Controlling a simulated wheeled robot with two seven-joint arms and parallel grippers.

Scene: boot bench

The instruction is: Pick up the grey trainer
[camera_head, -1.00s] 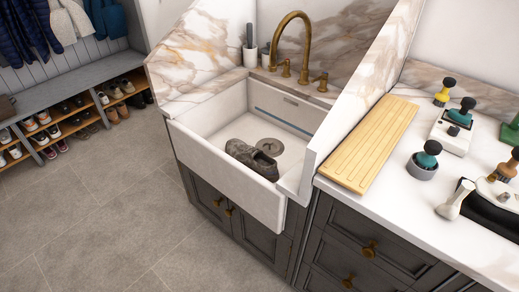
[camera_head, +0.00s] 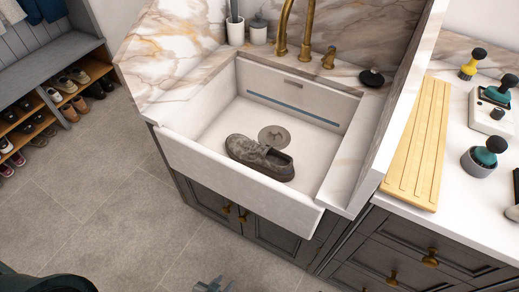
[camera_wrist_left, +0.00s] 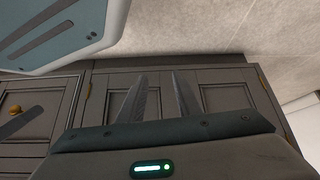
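The grey trainer (camera_head: 259,156) lies in the white sink (camera_head: 185,158), sole down, beside the round drain (camera_head: 274,136). It looks mottled, with a dark opening toward the right. My left gripper (camera_head: 213,286) shows only in part at the bottom edge of the head view, in front of the cabinet and apart from the trainer. In the left wrist view its two fingers (camera_wrist_left: 159,75) stand apart with nothing between them, against the cabinet doors (camera_wrist_left: 215,97). The trainer is not in the wrist view.
A brass tap (camera_head: 305,30) rises behind the sink. A black round item (camera_head: 371,78) sits on the sink's back ledge. A wooden board (camera_head: 418,145) and several brushes and pots stand on the right counter. A shoe bench (camera_head: 55,65) is at the left. The floor (camera_head: 100,190) between is clear.

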